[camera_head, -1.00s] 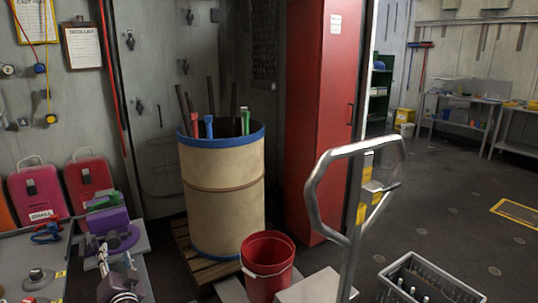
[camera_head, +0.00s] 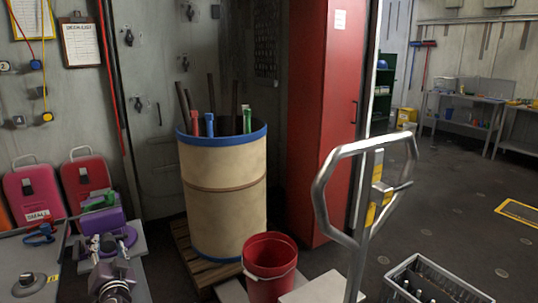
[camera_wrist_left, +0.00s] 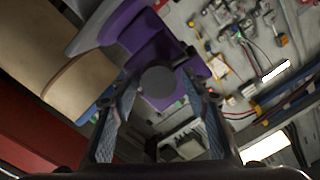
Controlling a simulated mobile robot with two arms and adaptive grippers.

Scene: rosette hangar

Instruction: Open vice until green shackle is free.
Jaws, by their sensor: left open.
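The purple vice (camera_head: 118,219) stands at the near left on the edge of the grey bench. A green piece (camera_head: 98,202), which seems to be the green shackle, shows at its top; I cannot tell how tightly the jaws hold it. My left gripper (camera_head: 108,246) is just in front of the vice, fingers pointing at it. In the left wrist view its fingers (camera_wrist_left: 160,112) are spread apart. A round dark grey end (camera_wrist_left: 158,80) shows between and beyond them, in front of the purple body (camera_wrist_left: 138,35). Contact is not visible. My right gripper is not in view.
A beige drum (camera_head: 224,190) with a blue rim stands on a pallet right of the bench. A red bucket (camera_head: 269,268), a metal handle frame (camera_head: 322,195) and a grey crate (camera_head: 440,283) are farther right. Pink cases (camera_head: 35,193) stand behind the bench.

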